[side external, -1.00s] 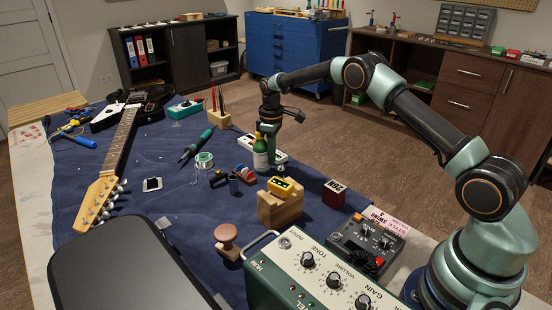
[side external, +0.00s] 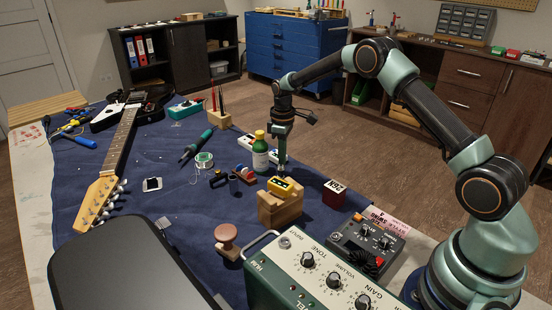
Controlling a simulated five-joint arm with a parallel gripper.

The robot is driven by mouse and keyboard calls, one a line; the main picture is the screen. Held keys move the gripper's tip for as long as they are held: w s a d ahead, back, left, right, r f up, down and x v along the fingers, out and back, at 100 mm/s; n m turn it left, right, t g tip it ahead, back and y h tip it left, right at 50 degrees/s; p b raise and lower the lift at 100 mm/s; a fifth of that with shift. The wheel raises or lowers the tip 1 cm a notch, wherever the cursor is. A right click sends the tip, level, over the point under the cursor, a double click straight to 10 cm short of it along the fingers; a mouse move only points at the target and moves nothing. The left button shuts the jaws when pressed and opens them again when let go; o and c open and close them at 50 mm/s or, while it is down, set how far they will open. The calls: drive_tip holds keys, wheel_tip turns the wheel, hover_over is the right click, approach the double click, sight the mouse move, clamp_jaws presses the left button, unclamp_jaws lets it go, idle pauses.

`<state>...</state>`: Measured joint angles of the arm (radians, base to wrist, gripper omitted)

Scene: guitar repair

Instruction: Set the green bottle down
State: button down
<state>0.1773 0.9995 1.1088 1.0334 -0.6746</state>
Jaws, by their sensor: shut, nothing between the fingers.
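The green bottle (side external: 260,154) stands upright on the blue cloth near the middle of the workbench. It has a yellow cap and a pale label. My gripper (side external: 282,168) points down to the right of the bottle, apart from it. The gripper is shut and empty, its tips near the yellow block's back side. The bottle's lower edge is in plain view, and nothing is holding it.
A yellow item (side external: 283,187) sits on a wooden block (side external: 279,208) in front of the gripper. A white device (side external: 245,142) lies behind the bottle, and a solder spool (side external: 204,160) is to its left. A red-and-white cube (side external: 334,193) stands to the right.

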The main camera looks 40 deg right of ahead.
drive_tip(key=s+a+r+m+t, duration=0.1)
drive_tip(key=s+r, duration=0.1)
drive_tip(key=r, duration=0.7)
drive_tip(key=s+a+r, duration=0.2)
drive_tip(key=r, duration=0.6)
drive_tip(key=s+a+r+m+t, duration=0.2)
drive_tip(key=s+r, duration=0.2)
drive_tip(key=s, duration=0.3)
drive_tip(key=s+a+r+m+t, duration=0.1)
drive_tip(key=s+a+r, duration=0.2)
drive_tip(key=s, duration=0.3)
drive_tip(key=s+a+f+m+t, duration=0.1)
drive_tip(key=s+f, duration=0.1)
drive_tip(key=s, duration=0.5)
drive_tip(key=shift+s+a+f+m+t, duration=0.3)
drive_tip(key=shift+s+m, duration=0.1)
